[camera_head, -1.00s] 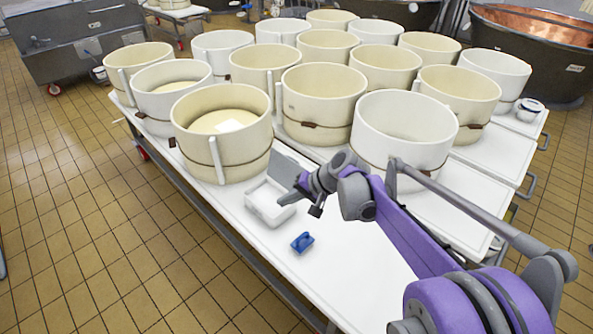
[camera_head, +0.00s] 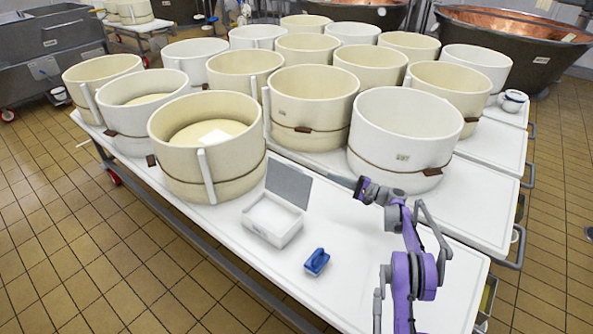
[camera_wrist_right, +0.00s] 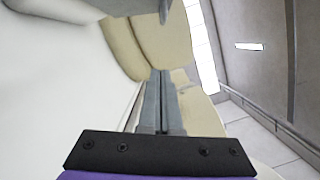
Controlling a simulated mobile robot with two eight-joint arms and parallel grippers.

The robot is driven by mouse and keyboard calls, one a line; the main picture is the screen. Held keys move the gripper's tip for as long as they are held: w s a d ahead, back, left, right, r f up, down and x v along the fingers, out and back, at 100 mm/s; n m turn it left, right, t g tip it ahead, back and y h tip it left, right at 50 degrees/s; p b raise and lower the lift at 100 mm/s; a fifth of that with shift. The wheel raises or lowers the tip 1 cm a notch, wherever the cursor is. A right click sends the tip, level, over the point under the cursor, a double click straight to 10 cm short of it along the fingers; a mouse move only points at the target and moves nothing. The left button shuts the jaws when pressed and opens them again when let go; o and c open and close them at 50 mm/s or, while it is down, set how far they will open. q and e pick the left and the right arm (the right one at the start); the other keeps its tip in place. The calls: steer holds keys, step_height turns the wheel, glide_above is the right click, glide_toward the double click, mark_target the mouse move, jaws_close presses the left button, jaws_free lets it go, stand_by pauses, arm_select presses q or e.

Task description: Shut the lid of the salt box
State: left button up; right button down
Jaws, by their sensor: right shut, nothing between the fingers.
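The salt box (camera_head: 272,221) is a small white box standing on the white table top, in the head view. Its grey lid (camera_head: 289,184) stands open, raised at the box's back edge and leaning back a little. The inside of the box looks white. My right gripper (camera_head: 334,181) is shut and empty, just right of the lid's upper part and seemingly a little behind it. Its closed fingers (camera_wrist_right: 160,88) show in the right wrist view, with cream vats beyond them; I cannot make out the box there. My left gripper is not in view.
A blue object (camera_head: 317,262) lies on the table (camera_head: 345,285) in front of the box. A cream vat (camera_head: 180,172) stands behind left, and a white vat (camera_head: 385,157) stands behind right, close to my right gripper. The table's front edge is near the box.

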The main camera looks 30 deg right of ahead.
mark_target(291, 181)
steer(key=w+a+r+b, duration=0.1)
steer(key=w+a+r, duration=0.1)
steer(key=w+a, duration=0.4)
steer(key=shift+w+a+r, duration=0.25)
steer(key=shift+a+r, duration=0.05)
steer(key=shift+a, duration=1.05)
steer(key=shift+r, duration=0.1)
